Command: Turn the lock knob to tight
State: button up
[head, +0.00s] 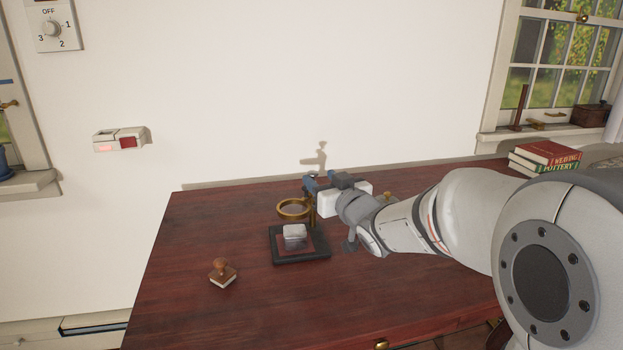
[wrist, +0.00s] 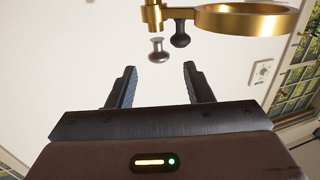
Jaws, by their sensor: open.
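A stand with a brass ring (head: 294,208) and a dark square base (head: 300,259) is on the red-brown desk. In the wrist view the brass ring (wrist: 245,18) joins a brass post (wrist: 154,14). A silver-grey knob (wrist: 158,51) and a black knob (wrist: 181,38) show by the post; I cannot tell from any marking which is the lock knob. My gripper (head: 314,184) is at the top of the stand. In the wrist view my gripper (wrist: 159,70) is open and empty, with the silver-grey knob just past its fingertips. No tight mark is readable.
A pale block (head: 294,231) sits on the stand's base, under the ring. A wooden stamp (head: 222,272) lies on the desk (head: 190,235) at front left. Books (head: 545,155) are at the back right. The wall is close behind the stand. The desk's left side is mostly free.

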aim_at(315, 174)
jog(key=x, duration=0.4)
jog(key=shift+w+a+b, duration=0.25)
jog(key=shift+w+b, duration=0.1)
